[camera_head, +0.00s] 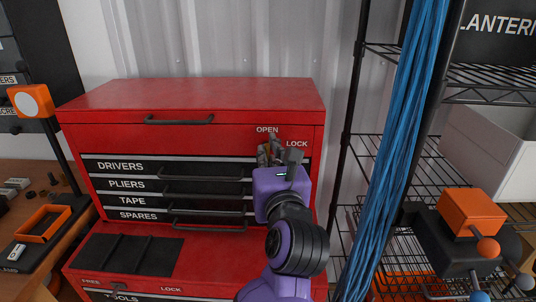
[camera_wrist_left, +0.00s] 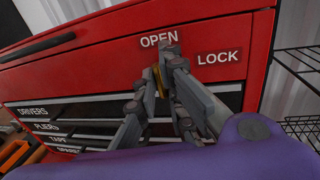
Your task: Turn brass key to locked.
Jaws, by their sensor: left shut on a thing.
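The red tool chest (camera_head: 225,92) stands against the wall, with white OPEN and LOCK labels at the upper right of its front. My left gripper (camera_head: 270,150) is at the chest front just below OPEN and left of LOCK. In the left wrist view, my left gripper (camera_wrist_left: 168,72) is shut on the brass key (camera_wrist_left: 159,82). Only a narrow gold-coloured part of the key shows between the fingers, below the OPEN label. The fingers hide the rest of the key and its lock, so its exact angle cannot be told. My right gripper is not in view.
Black drawers (camera_head: 165,170) labelled DRIVERS, PLIERS, TAPE and SPARES lie left of the gripper. A wire shelf (camera_head: 400,150) and hanging blue cables (camera_head: 400,140) stand close on the right. A wooden bench (camera_head: 50,240) with an orange tray (camera_head: 42,224) is at the left.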

